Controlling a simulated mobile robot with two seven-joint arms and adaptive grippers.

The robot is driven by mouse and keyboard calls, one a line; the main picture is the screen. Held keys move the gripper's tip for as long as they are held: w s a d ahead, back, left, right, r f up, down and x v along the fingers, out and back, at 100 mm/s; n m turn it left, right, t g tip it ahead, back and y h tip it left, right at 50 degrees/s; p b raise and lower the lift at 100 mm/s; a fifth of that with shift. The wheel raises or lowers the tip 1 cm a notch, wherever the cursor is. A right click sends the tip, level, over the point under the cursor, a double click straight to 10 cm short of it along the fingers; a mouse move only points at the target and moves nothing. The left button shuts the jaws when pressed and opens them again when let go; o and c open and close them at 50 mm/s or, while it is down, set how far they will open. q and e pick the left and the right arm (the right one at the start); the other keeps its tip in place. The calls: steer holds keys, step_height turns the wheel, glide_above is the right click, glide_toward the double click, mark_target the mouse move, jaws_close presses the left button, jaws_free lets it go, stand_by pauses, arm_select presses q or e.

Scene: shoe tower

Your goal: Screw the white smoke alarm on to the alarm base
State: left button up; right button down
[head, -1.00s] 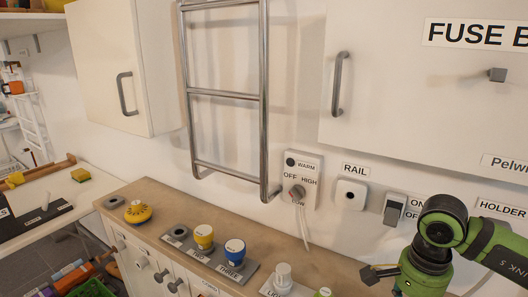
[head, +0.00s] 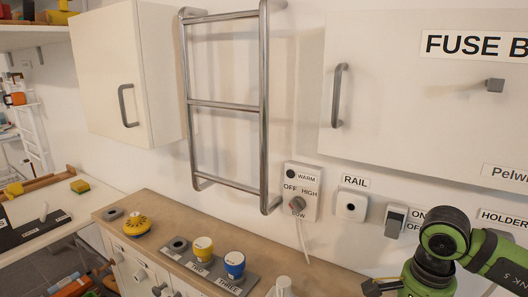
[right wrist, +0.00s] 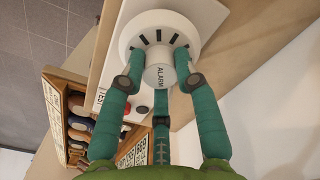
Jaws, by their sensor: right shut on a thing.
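The white smoke alarm (right wrist: 182,28) shows in the right wrist view as a round white disc with dark slots and a raised centre marked ALARM. My right gripper (right wrist: 158,78) has its green fingers closed around that raised centre. A white plate (right wrist: 207,14) lies behind the disc; I cannot tell whether it is the alarm base or whether the disc touches it. In the head view my right arm (head: 445,240) enters at the lower right, and its fingers and the alarm are cut off below. My left gripper is in neither view.
A wooden counter (head: 150,202) carries a yellow round object (head: 136,226), a yellow cup (head: 203,247) and a blue cup (head: 235,262). A towel rail (head: 227,105), a heater switch (head: 302,190) and cabinets (head: 430,95) are on the wall. A rack of dark round things (right wrist: 78,120) shows in the wrist view.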

steer(key=shift+s+a+f, duration=0.2)
steer(key=shift+s+f, duration=0.05)
steer(key=shift+f, duration=0.25)
steer(key=m, duration=0.2)
steer(key=shift+m+b, duration=0.3)
steer(key=shift+b, duration=0.05)
steer(key=m, duration=0.3)
steer(key=c, duration=0.8)
jaws_free()
steer(key=shift+w, duration=0.15)
steer(key=shift+c, duration=0.2)
steer(key=shift+d+r, duration=0.1)
steer(key=shift+r, duration=0.15)
steer(key=shift+w+d+r+p, duration=0.1)
steer(key=shift+r+p, duration=0.25)
steer(key=shift+r, duration=0.2)
steer(key=shift+r+p, duration=2.5)
steer(key=shift+r, duration=1.45)
